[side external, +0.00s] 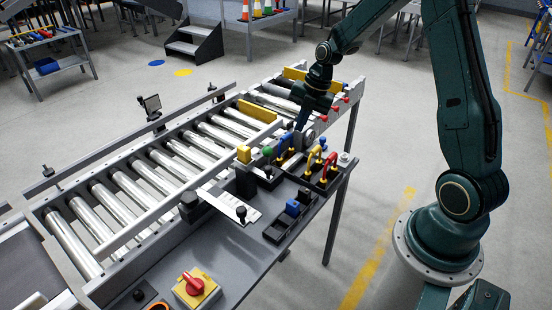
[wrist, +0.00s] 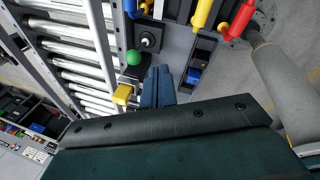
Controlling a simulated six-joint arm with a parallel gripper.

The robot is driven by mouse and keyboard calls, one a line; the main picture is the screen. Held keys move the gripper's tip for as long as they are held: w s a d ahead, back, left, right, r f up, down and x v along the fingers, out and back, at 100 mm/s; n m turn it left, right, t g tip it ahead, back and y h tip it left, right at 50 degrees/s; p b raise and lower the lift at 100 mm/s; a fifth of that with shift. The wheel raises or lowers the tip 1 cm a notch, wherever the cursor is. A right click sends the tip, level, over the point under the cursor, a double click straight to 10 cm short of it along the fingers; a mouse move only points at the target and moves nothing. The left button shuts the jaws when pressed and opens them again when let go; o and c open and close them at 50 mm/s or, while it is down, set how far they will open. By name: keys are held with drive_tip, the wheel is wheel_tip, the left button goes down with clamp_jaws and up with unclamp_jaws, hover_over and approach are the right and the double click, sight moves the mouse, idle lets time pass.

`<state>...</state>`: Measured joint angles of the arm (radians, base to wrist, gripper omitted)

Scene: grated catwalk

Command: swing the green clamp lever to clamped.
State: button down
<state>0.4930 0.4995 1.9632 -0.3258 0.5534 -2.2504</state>
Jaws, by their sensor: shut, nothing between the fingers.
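The green clamp lever shows as a green ball knob (wrist: 134,57) in the wrist view, just left of my gripper (wrist: 158,72), whose fingers are together and empty. A small gap shows between knob and fingers. The knob also shows in the side external view (side external: 267,151), on the near side of the roller conveyor, with my gripper (side external: 301,127) above and to its right. The lever's arm and pivot are mostly hidden, so I cannot tell its angle.
A red rotary switch (side external: 194,284) sits at the bench's near end. Conveyor rollers (side external: 160,160) run alongside.

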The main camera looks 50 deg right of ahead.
drive_tip(key=w+a+f, duration=0.3)
drive_tip(key=w+f, duration=0.1)
drive_tip(key=f, duration=0.3)
drive_tip(key=shift+w+a+f, duration=0.3)
drive_tip(key=shift+w+f, duration=0.05)
drive_tip(key=shift+w, duration=0.05)
idle(0.3)
drive_tip(key=g, duration=0.3)
hover_over(268, 159)
drive_tip(key=w+d, duration=0.2)
drive_tip(key=d, duration=0.1)
drive_tip(key=shift+a+r, duration=0.1)
drive_tip(key=shift+a, duration=0.15)
drive_tip(key=shift+s, duration=0.2)
idle(0.4)
drive_tip(key=shift+s, duration=0.6)
